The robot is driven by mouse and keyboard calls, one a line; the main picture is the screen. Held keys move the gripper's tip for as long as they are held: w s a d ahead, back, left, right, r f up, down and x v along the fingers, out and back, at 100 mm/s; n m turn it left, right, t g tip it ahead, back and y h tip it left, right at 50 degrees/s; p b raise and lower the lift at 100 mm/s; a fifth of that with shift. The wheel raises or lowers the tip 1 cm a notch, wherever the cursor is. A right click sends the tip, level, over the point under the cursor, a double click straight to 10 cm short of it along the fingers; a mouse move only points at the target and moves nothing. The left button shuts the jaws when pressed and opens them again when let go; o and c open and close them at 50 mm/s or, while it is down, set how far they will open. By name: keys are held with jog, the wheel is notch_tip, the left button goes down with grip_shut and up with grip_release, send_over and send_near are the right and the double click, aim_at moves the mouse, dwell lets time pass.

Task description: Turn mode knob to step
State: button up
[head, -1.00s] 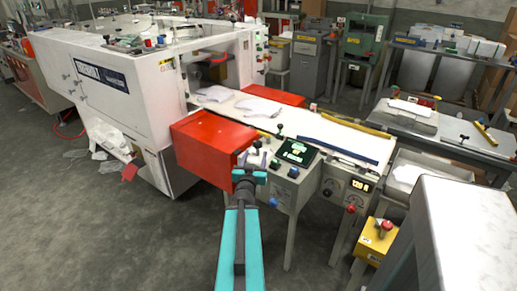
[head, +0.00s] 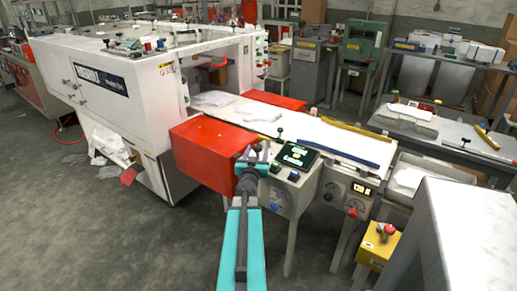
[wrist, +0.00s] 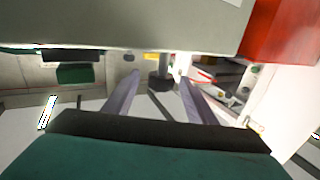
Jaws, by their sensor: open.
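The control panel (head: 296,166) at the near end of the feed table carries a display with green text (head: 296,156) and several small knobs. A blue knob (head: 276,168) and a dark knob (head: 294,176) sit below the display; I cannot read which knob is for mode. My gripper (head: 259,151) is open and empty at the panel's left edge, beside the red cover. In the wrist view a dark round knob-like part (wrist: 158,82) shows between the open fingers (wrist: 158,92), apart from them. My gripper hides part of the panel's left side.
The red cover (head: 207,142) and white machine (head: 130,90) stand left of the panel. A front box with dials and a red knob (head: 351,213) is on the right. A yellow box (head: 374,250) and grey cabinet (head: 455,240) stand further right. Open floor lies at front left.

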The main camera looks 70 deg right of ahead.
jog(key=shift+x, duration=1.25)
